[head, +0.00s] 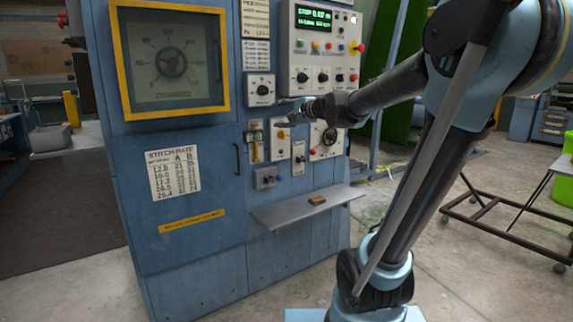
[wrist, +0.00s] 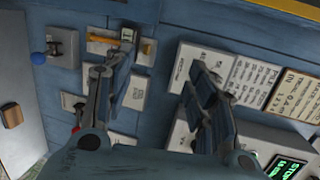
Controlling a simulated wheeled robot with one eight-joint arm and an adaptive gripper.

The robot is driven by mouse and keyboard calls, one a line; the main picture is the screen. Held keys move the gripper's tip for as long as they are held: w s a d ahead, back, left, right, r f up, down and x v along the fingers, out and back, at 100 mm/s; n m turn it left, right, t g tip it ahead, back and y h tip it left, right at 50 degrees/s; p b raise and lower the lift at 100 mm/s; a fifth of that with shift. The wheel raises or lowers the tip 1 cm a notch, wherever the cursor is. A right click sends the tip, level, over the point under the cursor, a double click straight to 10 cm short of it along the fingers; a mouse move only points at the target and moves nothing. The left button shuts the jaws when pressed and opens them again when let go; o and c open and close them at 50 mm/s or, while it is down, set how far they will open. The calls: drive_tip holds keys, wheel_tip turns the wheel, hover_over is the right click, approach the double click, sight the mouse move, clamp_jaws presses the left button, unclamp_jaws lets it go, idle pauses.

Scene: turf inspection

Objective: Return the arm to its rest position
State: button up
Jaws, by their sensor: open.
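My gripper (wrist: 155,88) is open and empty in the wrist view, with its two fingers spread in front of the blue panel. In the head view my gripper (head: 284,114) is small and lies at the front of the blue cabinet (head: 190,225), near the middle row of switch plates. I cannot tell from these views whether a finger touches the panel. My arm reaches in from the right, bent at a high elbow, and hides part of the panel's right side.
A grey shelf (head: 275,213) juts out below the switches with a small brown block (head: 317,200) on it. A dial gauge (head: 172,62) and a control box with a green display (head: 314,17) are above. A wheeled frame (head: 500,222) stands at right on open floor.

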drive_tip(key=s+d+f+n+g+h, duration=0.3)
drive_tip(key=s+d+f, duration=0.4)
drive_tip(key=s+f, duration=0.4)
drive_tip(key=s+d+f+n+g+h, duration=0.3)
drive_tip(key=s+d+f, duration=0.4)
drive_tip(key=s+f, duration=0.4)
drive_tip(key=s+d+f+n+g+h, duration=0.3)
drive_tip(key=s+d+f, duration=0.4)
drive_tip(key=s+f, duration=0.4)
drive_tip(key=shift+s+f+n+h, duration=0.3)
drive_tip(key=shift+s+n+h, duration=0.05)
drive_tip(key=shift+n+h, duration=0.35)
drive_tip(key=shift+a, duration=0.1)
drive_tip(key=shift+w+f+g, duration=0.2)
drive_tip(key=shift+w+g, duration=0.1)
drive_tip(key=shift+w, duration=0.2)
